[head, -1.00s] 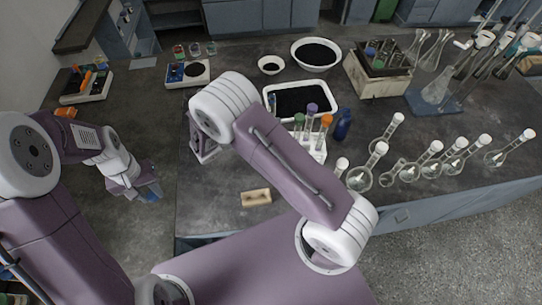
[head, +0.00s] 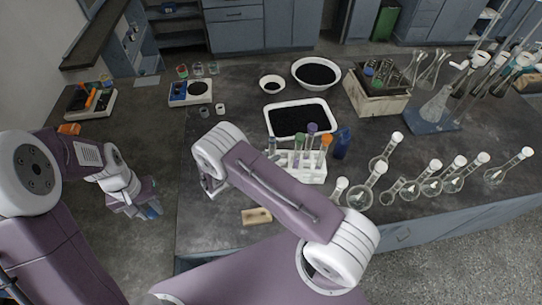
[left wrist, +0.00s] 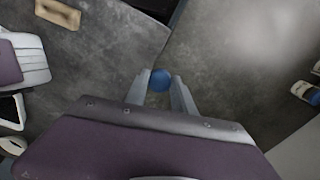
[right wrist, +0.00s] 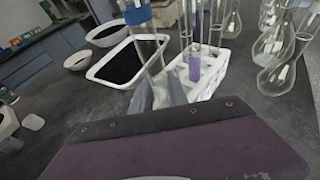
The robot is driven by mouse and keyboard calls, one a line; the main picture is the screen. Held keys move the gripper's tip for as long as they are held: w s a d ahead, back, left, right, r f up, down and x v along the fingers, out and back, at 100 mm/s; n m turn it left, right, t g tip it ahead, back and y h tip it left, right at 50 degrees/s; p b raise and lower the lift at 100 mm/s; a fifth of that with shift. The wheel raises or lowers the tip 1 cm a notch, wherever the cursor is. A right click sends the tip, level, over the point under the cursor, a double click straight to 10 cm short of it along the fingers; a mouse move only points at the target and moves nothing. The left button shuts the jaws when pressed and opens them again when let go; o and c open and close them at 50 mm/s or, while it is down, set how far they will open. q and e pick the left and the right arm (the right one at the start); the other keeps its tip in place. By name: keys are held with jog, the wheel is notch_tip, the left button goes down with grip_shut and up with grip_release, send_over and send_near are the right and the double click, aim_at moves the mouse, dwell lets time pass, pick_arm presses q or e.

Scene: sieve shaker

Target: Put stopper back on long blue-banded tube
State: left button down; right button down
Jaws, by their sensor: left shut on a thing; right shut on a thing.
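My left gripper (head: 150,208) is low at the left of the head view. In the left wrist view its fingers (left wrist: 161,82) are shut on a round blue stopper (left wrist: 160,79). My right gripper (head: 212,190) is over the dark bench, to the right of the left one and apart from it. In the right wrist view its fingers (right wrist: 155,95) are shut on a clear glass tube with a blue band (right wrist: 138,15). The tube's top runs out of that view, and I cannot make the tube out in the head view.
A white rack (head: 312,176) holds tubes with purple, green and orange stoppers. A black-filled white tray (head: 300,104) lies behind it. A small wooden block (head: 256,216) lies near the front edge.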

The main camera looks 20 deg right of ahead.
jog(key=shift+s, duration=0.1)
jog(key=shift+f, duration=0.2)
jog(key=c, duration=1.3)
grip_release()
jog(key=v, duration=1.2)
jog(key=shift+r+p, duration=0.15)
jog(key=shift+p, duration=0.2)
